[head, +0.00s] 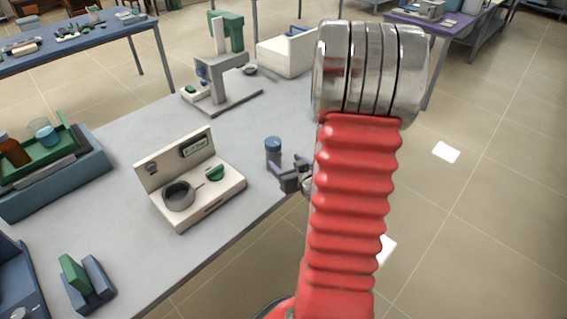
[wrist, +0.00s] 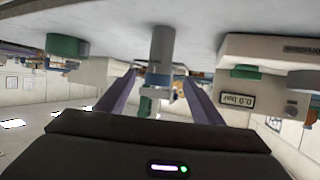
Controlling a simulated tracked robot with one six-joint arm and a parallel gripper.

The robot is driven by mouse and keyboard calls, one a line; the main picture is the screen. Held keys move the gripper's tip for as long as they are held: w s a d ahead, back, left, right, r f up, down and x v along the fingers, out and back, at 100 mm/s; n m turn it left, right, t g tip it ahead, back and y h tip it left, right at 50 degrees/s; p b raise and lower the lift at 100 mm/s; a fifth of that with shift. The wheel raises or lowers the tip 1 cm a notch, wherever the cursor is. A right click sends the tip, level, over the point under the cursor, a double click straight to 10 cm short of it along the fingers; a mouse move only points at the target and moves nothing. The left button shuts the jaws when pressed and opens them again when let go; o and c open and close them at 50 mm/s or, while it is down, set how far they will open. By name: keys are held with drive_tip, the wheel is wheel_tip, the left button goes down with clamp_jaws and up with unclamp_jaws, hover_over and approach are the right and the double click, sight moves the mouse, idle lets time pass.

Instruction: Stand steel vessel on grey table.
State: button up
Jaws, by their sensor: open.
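A grey steel vessel (head: 273,152) with a blue top stands upright on the grey table (head: 225,145), near its right edge. In the wrist view, which is upside down, the vessel (wrist: 162,44) meets the table surface, and its blue top shows lower in the picture. My gripper (head: 280,172) is open beside the vessel at the table edge. In the wrist view my gripper (wrist: 160,80) has its two purple fingers apart, one on each side of the vessel's line. I cannot tell whether either finger touches it.
A cream bench device (head: 190,180) with a grey pot stands left of the vessel. A grey stand (head: 222,90) is behind it. A blue tray (head: 55,185) and a green block (head: 73,272) lie at left. The tabletop between the device and the stand is clear.

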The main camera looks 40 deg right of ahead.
idle(0.7)
drive_tip(key=w+a+r+n+g, duration=0.15)
drive_tip(key=a+r+g, duration=0.25)
drive_tip(key=a+r, duration=0.85)
drive_tip(key=s+a+r+n+g+y, duration=0.1)
drive_tip(key=s+a+r+y, duration=0.1)
drive_tip(key=s+a, duration=0.5)
drive_tip(key=s+a+r+n+g+y, duration=0.1)
drive_tip(key=s+a+r+g+y, duration=0.1)
drive_tip(key=s+a, duration=0.6)
drive_tip(key=a+r, duration=0.1)
drive_tip(key=a, duration=0.5)
drive_tip(key=shift+a+r+n+y, duration=0.15)
drive_tip(key=shift+r+n+y, duration=0.15)
drive_tip(key=shift+n+y, duration=0.1)
drive_tip(key=shift+s, duration=0.1)
